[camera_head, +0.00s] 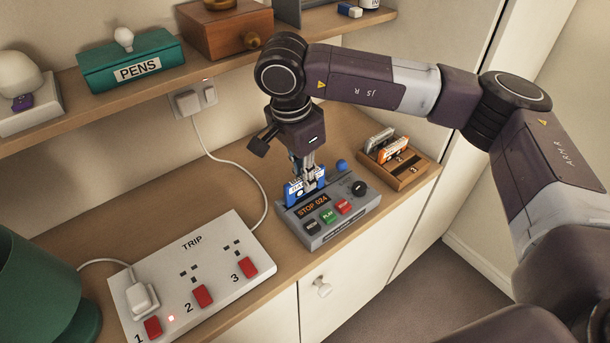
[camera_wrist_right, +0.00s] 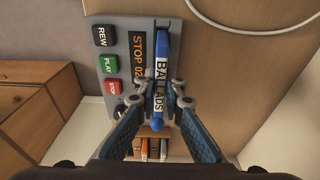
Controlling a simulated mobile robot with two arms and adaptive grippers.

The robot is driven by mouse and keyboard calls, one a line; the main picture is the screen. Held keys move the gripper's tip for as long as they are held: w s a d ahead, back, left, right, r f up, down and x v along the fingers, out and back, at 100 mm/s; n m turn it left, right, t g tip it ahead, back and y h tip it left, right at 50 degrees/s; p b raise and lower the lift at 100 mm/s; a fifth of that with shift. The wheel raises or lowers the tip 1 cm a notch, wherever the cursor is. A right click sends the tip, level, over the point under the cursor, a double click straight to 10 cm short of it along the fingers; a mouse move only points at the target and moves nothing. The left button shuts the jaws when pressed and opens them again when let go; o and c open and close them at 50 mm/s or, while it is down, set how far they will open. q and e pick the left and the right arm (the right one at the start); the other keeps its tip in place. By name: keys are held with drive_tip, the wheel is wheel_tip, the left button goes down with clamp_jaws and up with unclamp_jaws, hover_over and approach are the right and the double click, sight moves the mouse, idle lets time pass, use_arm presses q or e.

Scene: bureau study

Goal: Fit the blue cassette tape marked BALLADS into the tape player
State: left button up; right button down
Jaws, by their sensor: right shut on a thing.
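The blue cassette tape (camera_head: 292,191) stands upright at the back of the grey tape player (camera_head: 345,226), which shows STOP 024. Its spine reads BALLADS in the right wrist view (camera_wrist_right: 160,55), where the tape lies lengthwise beside the player's display. My right gripper (camera_head: 309,176) points down and is shut on the tape, with a finger on each side of it in the right wrist view (camera_wrist_right: 169,98). The tape's lower edge is hidden behind the player's front, so I cannot tell how deep it sits in the slot. My left gripper is not in view.
A wooden rack (camera_head: 408,176) with grey and orange cassettes stands right of the player. A white TRIP power strip (camera_head: 215,262) with red switches lies to the left, its cable running to the wall. A shelf (camera_head: 60,122) with a green PENS box (camera_head: 130,62) overhangs behind.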

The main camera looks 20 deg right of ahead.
drive_tip(key=shift+f+b, duration=1.2)
drive_tip(key=shift+f, duration=0.15)
drive_tip(key=c, duration=2)
unclamp_jaws()
drive_tip(key=shift+o, duration=1.4)
drive_tip(key=shift+r+p, duration=1.65)
drive_tip(key=shift+r, duration=1.95)
drive_tip(key=shift+f, duration=0.1)
